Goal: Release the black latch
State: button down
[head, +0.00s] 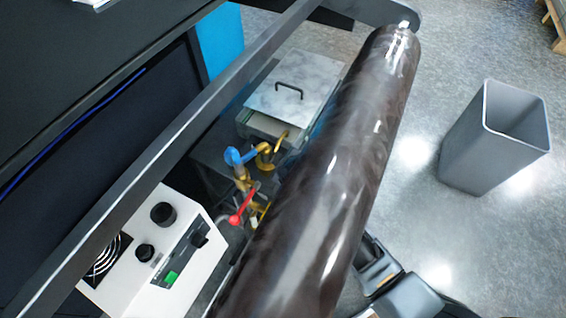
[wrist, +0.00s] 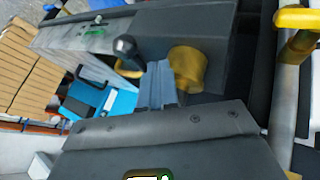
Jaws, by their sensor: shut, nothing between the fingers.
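A black knob-ended lever (wrist: 126,48), which looks like the black latch, stands in the upper middle of the wrist view, beside a grey machine housing. My gripper (wrist: 157,70) shows in the wrist view with its fingers together and nothing between them. Its tips are just right of and below the black knob in the picture. A gap seems to lie between them, but I cannot tell the depth. In the head view the latch cannot be made out, and the gripper is not clearly visible; part of my arm shows beyond the dark roll (head: 335,180).
A yellow round part (wrist: 187,68) is close to the right of my fingers. A blue box (wrist: 103,100) lies to the left. A yellow-handled part (wrist: 297,18) is at upper right.

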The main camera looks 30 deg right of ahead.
jog(key=shift+w+d+n+p, duration=0.15)
jog(key=shift+d+n+p, duration=0.15)
jog(key=shift+w+d+r+n+y+p, duration=0.15)
jog(key=shift+w+d+n+y+p, duration=0.3)
jog(key=shift+d+n+y+p, duration=0.35)
jog(key=w+d+n+b, duration=0.1)
jog(key=w+d+n+y+b, duration=0.1)
jog(key=w, duration=0.1)
jog(key=w+d+n+y+b, duration=0.1)
jog(key=d, duration=0.1)
jog(key=shift+w+d+f+b, duration=0.1)
jog(key=shift+w+f+b, duration=0.2)
jog(key=shift+w+f, duration=0.05)
jog(key=w, duration=0.1)
jog(key=b, duration=0.1)
jog(key=w+b, duration=0.1)
jog(key=shift+w+d+r, duration=0.3)
jog(key=shift+d, duration=0.1)
jog(key=shift+w+r, duration=0.15)
jog(key=shift+w, duration=0.05)
